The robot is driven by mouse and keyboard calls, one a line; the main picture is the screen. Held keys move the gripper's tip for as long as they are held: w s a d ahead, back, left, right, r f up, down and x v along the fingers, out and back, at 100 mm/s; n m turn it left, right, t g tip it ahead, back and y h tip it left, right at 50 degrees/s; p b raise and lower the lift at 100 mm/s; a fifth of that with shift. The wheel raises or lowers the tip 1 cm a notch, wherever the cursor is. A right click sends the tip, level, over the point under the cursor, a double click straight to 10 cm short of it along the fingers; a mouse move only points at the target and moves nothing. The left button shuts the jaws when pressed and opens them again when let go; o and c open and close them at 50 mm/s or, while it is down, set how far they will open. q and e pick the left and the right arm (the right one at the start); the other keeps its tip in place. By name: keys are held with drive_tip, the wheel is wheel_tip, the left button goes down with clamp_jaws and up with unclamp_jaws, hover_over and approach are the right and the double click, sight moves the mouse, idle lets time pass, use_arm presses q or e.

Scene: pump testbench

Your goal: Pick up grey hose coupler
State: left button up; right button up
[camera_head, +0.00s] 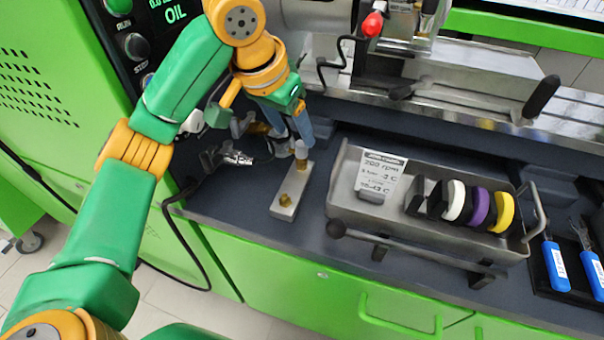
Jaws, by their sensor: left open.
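My left gripper (288,132) points down over the dark bench top, its fingers apart. Just below its fingertips stands a small grey cylindrical piece (301,149), which looks like the grey hose coupler, upright on the far end of a flat metal block (292,190). The gripper partly hides this piece, and I cannot tell whether a finger touches it. A brass fitting (285,200) shows on the block's near end. A silvery fitting (236,157) lies on the bench left of the gripper, near a dark hose. My right gripper is not in view.
A grey metal tray (430,235) to the right holds a label card (380,175) and black, white, purple and yellow discs (480,207). Blue-handled tools (555,265) lie at far right. A machine rail (440,100) runs behind. A green control panel stands left.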

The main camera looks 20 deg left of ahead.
sight(299, 144)
use_arm(q)
drive_tip(key=shift+f+n, duration=0.35)
drive_tip(key=shift+n, duration=0.05)
drive_tip(key=shift+f, duration=0.4)
drive_tip(key=b+x, duration=0.1)
drive_tip(key=x, duration=0.4)
drive_tip(key=shift+w+d+f, duration=0.1)
drive_tip(key=shift+w+f, duration=0.1)
clamp_jaws()
